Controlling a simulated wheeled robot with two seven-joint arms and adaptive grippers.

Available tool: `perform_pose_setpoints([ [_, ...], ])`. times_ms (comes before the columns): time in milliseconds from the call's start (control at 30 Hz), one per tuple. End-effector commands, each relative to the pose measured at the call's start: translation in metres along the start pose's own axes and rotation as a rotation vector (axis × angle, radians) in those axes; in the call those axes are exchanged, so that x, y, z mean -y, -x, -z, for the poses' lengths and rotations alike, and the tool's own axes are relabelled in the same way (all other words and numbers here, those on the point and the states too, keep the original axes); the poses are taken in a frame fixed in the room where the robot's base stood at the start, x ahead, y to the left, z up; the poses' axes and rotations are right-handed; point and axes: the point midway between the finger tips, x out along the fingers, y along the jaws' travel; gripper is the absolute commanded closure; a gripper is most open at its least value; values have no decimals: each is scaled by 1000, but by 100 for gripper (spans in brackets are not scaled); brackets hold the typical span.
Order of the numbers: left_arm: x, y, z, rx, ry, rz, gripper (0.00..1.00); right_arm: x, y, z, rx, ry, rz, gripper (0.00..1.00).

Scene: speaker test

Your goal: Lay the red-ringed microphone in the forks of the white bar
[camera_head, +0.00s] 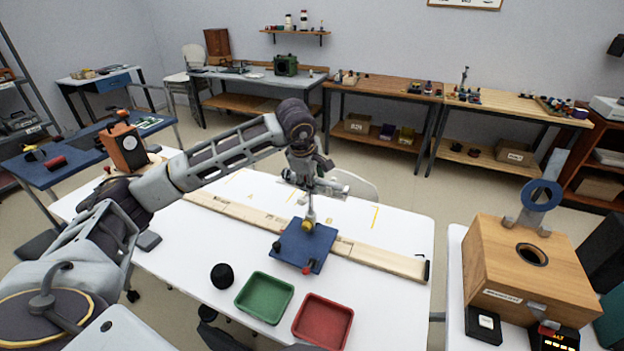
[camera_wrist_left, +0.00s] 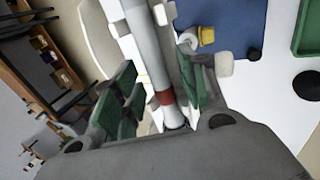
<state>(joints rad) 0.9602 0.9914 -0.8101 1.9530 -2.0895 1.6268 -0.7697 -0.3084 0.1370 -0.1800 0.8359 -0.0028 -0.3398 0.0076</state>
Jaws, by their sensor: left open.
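The red-ringed microphone shows in the left wrist view as a long pale grey tube (camera_wrist_left: 148,50) with a red ring (camera_wrist_left: 165,97) near its lower end. It lies between the green-padded fingers of my left gripper (camera_wrist_left: 158,92), which is open, and closer to the right finger. In the head view my left gripper (camera_head: 318,182) is above a blue base plate (camera_head: 303,248) with a yellow knob (camera_head: 309,225). The white bar is largely hidden by the gripper, and I cannot tell how the microphone meets its forks. My right gripper is not in view.
A green tray (camera_head: 264,297), a red tray (camera_head: 322,321) and a black round object (camera_head: 222,276) are in front. A wooden box (camera_head: 500,262) stands on the right table.

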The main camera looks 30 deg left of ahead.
Motion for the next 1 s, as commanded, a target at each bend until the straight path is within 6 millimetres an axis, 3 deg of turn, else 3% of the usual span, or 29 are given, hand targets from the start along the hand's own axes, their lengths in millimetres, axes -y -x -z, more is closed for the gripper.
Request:
perform_pose_setpoints([
  [267,1,1,0,0,-1,2,57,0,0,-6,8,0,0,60],
  [467,0,15,0,-1,-1,0,57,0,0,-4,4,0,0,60],
  [1000,-1,91,0,0,-1,-2,57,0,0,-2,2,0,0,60],
])
